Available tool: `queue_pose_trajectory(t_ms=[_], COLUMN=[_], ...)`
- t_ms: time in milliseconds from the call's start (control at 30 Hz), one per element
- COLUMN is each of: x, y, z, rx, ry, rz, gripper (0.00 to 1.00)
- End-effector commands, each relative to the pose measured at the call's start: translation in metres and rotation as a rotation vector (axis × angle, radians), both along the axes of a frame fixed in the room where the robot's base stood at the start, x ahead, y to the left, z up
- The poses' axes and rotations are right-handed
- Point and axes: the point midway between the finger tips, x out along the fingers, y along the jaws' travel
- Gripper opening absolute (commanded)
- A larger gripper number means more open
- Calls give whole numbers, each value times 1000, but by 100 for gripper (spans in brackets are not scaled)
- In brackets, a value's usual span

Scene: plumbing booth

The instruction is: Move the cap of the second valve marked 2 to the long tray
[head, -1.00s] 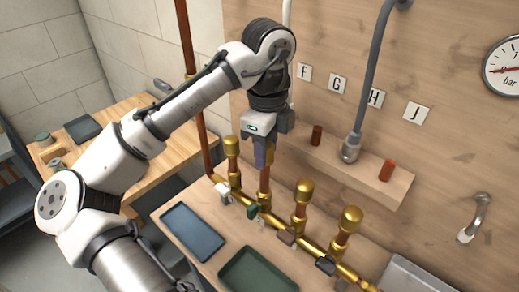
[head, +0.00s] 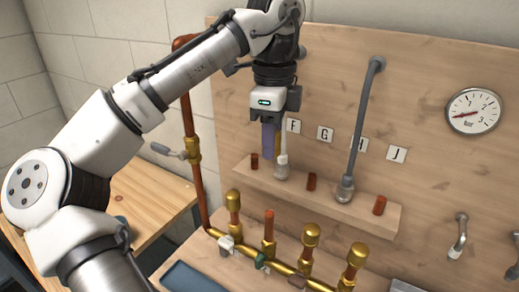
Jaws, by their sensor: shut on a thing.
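My gripper (head: 268,150) is raised in front of the back board, well above the pipe row. It is shut, and the brass cap in it is hidden behind the fingers. The second valve's copper stub (head: 269,224) from the left is bare, above a green handle (head: 261,261). Brass caps sit on the first stub (head: 233,196), the third stub (head: 311,233) and the fourth stub (head: 357,252). No valve number is legible. A blue tray (head: 188,279) is cut off at the bottom edge; I cannot tell whether it is the long tray.
A wooden shelf (head: 330,208) with copper stubs and a grey hose (head: 363,120) stands close to the right of my gripper. A tall copper pipe (head: 196,150) with a valve rises at the left.

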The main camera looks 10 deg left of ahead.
Motion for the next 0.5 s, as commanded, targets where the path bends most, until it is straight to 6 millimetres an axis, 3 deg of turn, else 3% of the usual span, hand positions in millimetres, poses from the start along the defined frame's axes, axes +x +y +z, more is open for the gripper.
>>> queue_pose_trajectory(t_ms=[500], x=[0], y=[-4], z=[33], rx=[1], ry=[-1], rz=[1], gripper=[12])
